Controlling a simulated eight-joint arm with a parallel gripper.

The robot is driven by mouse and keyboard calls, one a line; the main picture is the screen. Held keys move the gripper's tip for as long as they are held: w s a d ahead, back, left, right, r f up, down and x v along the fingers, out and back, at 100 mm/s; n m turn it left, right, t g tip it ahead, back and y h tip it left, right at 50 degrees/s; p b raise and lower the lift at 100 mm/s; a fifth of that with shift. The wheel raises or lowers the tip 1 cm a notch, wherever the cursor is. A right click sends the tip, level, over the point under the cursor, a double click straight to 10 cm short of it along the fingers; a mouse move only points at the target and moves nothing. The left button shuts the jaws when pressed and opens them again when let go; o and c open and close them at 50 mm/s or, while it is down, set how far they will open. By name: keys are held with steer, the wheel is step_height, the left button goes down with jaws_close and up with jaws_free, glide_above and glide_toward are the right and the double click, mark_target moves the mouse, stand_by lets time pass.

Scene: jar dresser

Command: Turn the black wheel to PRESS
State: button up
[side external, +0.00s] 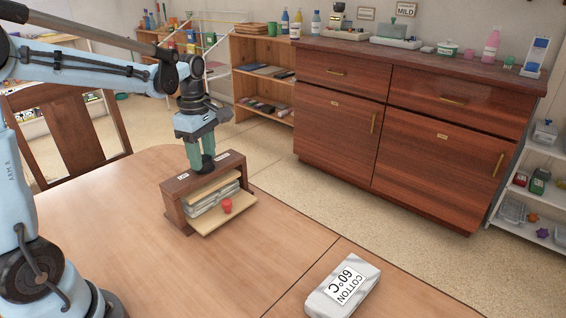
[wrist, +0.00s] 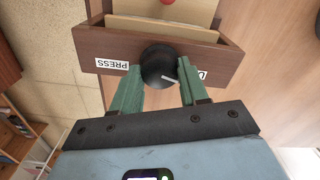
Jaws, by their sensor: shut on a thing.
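The black wheel (wrist: 158,67) sits on the top of a small brown wooden press box, midway along its edge. It carries a light pointer line, which in the wrist view points to the lower right, on the side away from the PRESS label (wrist: 112,63). A second white label (wrist: 202,75) at the other side is mostly hidden by a finger. My gripper (wrist: 156,84) has its green fingers on either side of the wheel and is shut on it. In the side view my gripper (side external: 207,163) comes down from above onto the box (side external: 177,209).
The box holds a stack of grey-white sheets (side external: 212,199) between boards, with a red cup (side external: 227,206) on the lower board. A chair (side external: 70,135) stands behind the table. Bare tabletop surrounds the box.

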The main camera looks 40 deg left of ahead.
steer(key=shift+m, duration=0.3)
steer(key=m, duration=0.3)
steer(key=shift+m, duration=0.3)
steer(key=m, duration=0.3)
steer(key=shift+m, duration=0.3)
steer(key=m, duration=0.3)
steer(key=shift+m, duration=0.3)
steer(key=m, duration=0.3)
steer(key=shift+m, duration=0.4)
steer(key=m, duration=1)
steer(key=shift+m, duration=2.4)
